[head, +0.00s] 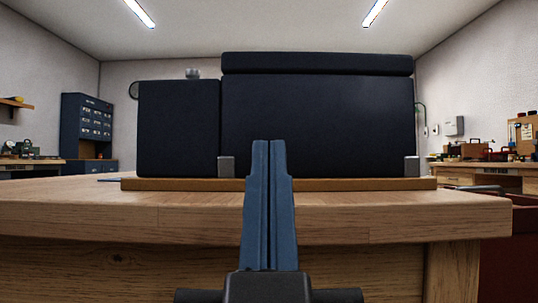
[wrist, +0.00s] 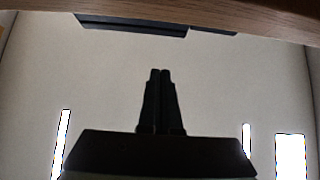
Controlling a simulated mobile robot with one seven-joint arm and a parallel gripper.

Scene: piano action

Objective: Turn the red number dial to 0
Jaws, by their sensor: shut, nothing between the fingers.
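No red number dial shows in either view. My gripper (head: 269,146) is shut and empty in the middle of the head view, its two blue fingers side by side and pointing up in the picture. It overlaps a large dark padded block (head: 318,125) that stands on a wooden board on the table. I cannot tell the distance between them. In the wrist view my gripper (wrist: 160,72) shows dark and shut against the ceiling.
The wooden table (head: 80,210) fills the foreground, with the wooden board (head: 400,184) on it. A smaller dark block (head: 178,130) stands at left with a grey knob (head: 192,73) on top. Metal brackets (head: 411,167) sit at the board. Workbenches and a blue cabinet (head: 88,125) stand behind.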

